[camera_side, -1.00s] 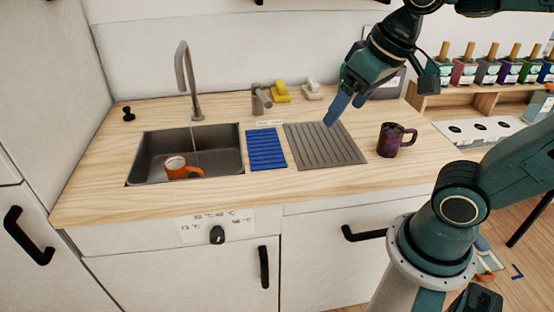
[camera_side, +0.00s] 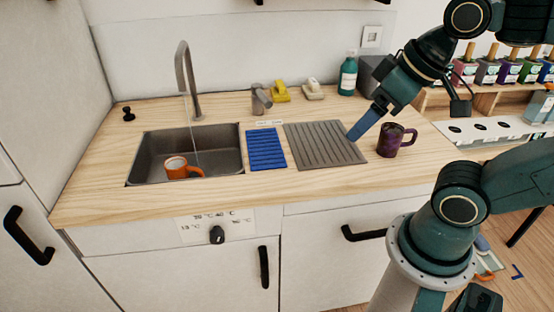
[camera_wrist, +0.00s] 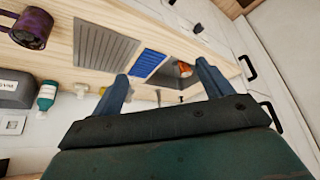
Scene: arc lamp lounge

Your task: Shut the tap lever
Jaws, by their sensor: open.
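A grey fixture with a stubby lever (camera_side: 261,98) stands behind the sink, right of the tall curved spout (camera_side: 185,75). I take it for the tap lever. A thin stream of water falls from the spout into the sink (camera_side: 222,150), where an orange mug (camera_side: 178,168) stands. My gripper (camera_side: 357,133) is over the right edge of the grey ribbed mat (camera_side: 325,148), well right of the lever and touching nothing that I can see. In the wrist view my gripper (camera_wrist: 163,75) has its two fingers wide apart, with nothing between them.
A purple mug (camera_side: 391,140) stands just right of my gripper. A blue ribbed mat (camera_side: 266,150) lies beside the sink. Yellow (camera_side: 281,92) and pale (camera_side: 313,90) items and a green bottle (camera_side: 348,75) stand at the back. A dark knob (camera_side: 217,235) is on the cabinet front.

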